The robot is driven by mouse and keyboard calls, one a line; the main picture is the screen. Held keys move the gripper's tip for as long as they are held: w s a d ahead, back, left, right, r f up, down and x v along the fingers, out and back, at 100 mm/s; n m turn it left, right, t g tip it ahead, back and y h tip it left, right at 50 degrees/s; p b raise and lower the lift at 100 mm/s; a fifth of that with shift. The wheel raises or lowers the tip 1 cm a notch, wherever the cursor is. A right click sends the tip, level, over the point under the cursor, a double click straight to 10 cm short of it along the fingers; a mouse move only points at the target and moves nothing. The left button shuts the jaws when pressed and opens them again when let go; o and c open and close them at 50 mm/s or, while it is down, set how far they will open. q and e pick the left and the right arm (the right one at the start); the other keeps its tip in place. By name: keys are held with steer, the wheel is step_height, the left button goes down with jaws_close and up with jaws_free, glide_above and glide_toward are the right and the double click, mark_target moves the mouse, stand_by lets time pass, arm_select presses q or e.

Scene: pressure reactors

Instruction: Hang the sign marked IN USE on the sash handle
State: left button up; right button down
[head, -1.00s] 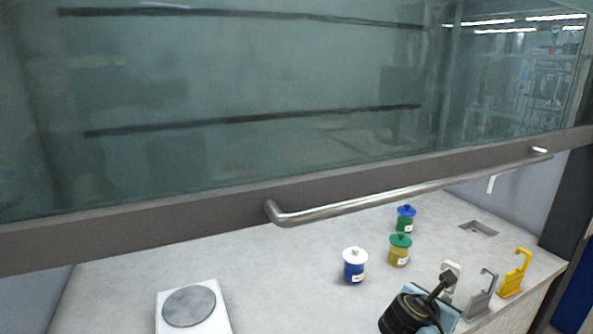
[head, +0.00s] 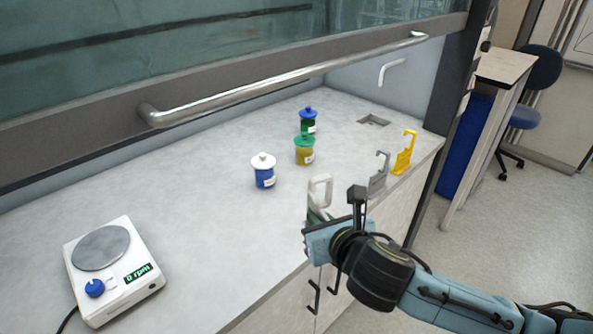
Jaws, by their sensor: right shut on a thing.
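A white hook-shaped sign (head: 320,188) with a greenish lower part is at my right gripper (head: 325,216), near the counter's front edge. My right gripper is shut on this sign; its body hides the sign's lower part. No lettering is readable on it, so I cannot tell whether it says IN USE. A grey hooked sign (head: 379,176) and a yellow hooked sign (head: 404,153) stand to its right on the counter. The sash handle (head: 290,78) is a long metal bar on the sash frame, with nothing hanging on it. My left gripper is not in view.
Three lidded jars stand on the counter: blue with white lid (head: 264,172), yellow with green lid (head: 305,151), green with blue lid (head: 308,121). A stirrer plate (head: 112,265) is at the left. The counter (head: 180,190) between is clear.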

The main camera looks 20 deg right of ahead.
steer(key=w+d+f+m+g+h+p, duration=0.1)
steer(key=w+d+f+m+g+h, duration=0.1)
steer(key=w+d+m+g+h, duration=0.2)
steer(key=w+d+f+m+g+h+p, duration=0.1)
steer(key=w+d+m+g+h, duration=0.3)
steer(key=w+d+m+h, duration=0.4)
steer(key=shift+w+d+f+m+h, duration=0.3)
steer(key=shift+w+d+f+m, duration=0.4)
steer(key=shift+d+f, duration=0.25)
step_height(320, 180, down, 8)
steer(key=shift+f+b, duration=0.15)
steer(key=shift+b, duration=0.55)
steer(key=shift+f, duration=0.6)
steer(key=shift+f, duration=0.1)
